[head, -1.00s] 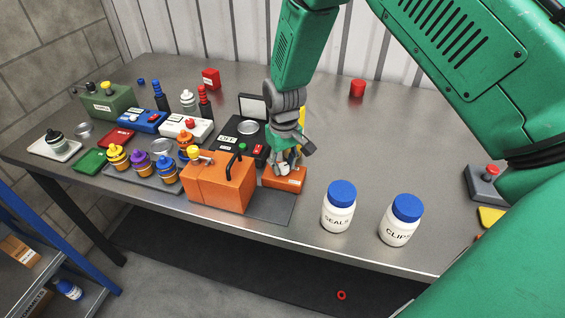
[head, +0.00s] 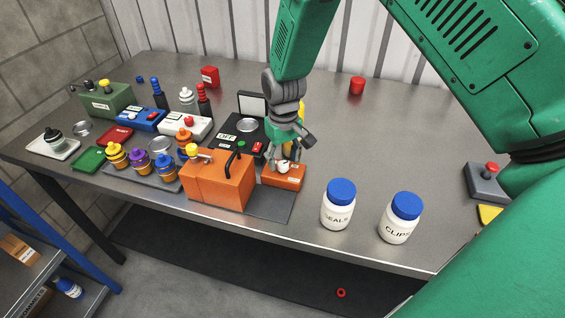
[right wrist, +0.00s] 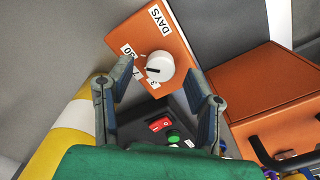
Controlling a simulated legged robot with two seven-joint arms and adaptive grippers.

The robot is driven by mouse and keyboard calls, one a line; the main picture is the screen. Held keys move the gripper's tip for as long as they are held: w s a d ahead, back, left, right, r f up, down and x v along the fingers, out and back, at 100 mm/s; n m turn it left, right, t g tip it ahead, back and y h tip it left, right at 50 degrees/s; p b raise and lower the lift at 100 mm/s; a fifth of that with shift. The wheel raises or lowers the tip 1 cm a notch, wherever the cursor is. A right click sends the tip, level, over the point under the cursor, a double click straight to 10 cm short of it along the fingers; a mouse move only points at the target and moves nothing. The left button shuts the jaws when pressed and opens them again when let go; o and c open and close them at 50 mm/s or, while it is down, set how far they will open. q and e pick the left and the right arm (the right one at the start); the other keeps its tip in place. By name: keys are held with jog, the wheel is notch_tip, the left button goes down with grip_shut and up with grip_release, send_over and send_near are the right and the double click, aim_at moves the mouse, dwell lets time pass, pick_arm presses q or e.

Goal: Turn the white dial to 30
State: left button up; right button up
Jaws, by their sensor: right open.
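The white dial (right wrist: 160,67) sits on an orange box labelled DAYS (right wrist: 152,35). In the right wrist view its black mark points left, about at the label that reads 7. The 30 label (right wrist: 127,51) is farther up and left. In the head view the dial (head: 283,166) shows on the small orange box (head: 284,180) at the front of the bench. My right gripper (right wrist: 158,70) is open, with a finger on either side of the dial in the picture. Contact is not visible. In the head view the gripper (head: 287,152) is just above the dial. My left gripper is out of view.
A larger orange canister (head: 220,185) with a black handle stands close left of the dial box. A black unit (head: 240,135) with red and green switches is behind. SEALS (head: 337,208) and CLIPS (head: 400,220) jars stand to the right.

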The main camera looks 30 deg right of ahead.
aim_at(283, 163)
notch_tip(283, 163, up, 10)
dwell(0.3)
dwell(0.3)
jog(key=shift+f, duration=0.1)
